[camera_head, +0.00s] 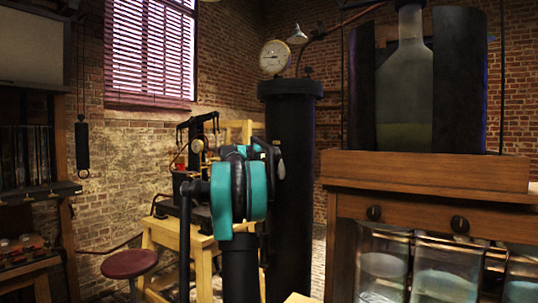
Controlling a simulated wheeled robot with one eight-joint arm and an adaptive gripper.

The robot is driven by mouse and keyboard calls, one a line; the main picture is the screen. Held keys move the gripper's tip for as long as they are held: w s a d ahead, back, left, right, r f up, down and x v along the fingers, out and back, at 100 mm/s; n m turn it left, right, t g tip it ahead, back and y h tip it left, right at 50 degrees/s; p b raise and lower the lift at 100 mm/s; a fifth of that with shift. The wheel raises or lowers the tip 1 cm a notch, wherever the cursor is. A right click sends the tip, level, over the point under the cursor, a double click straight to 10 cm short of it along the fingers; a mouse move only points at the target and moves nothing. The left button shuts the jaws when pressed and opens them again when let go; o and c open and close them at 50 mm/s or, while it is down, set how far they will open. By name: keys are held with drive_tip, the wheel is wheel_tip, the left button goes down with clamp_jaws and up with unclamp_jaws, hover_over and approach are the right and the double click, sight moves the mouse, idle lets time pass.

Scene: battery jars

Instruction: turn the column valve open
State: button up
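A tall black column (291,200) with a wide flanged top stands in the middle, behind my arm. A round white gauge (274,57) sits above its top, with a small knob-like fitting (308,71) beside it. A small pale oval piece (281,168) shows against the column's left side, right by my arm. I cannot tell which part is the valve or how it is turned. My teal and black arm is folded in front and hides the column's lower left side. My gripper's fingers do not show.
A wooden cabinet (430,170) with glass jars (447,270) below and a large bottle (405,85) on top fills the right. At left are a red round stool (129,264), a wooden bench (200,243) with apparatus, and a shelf unit (40,192). Brick walls close the back.

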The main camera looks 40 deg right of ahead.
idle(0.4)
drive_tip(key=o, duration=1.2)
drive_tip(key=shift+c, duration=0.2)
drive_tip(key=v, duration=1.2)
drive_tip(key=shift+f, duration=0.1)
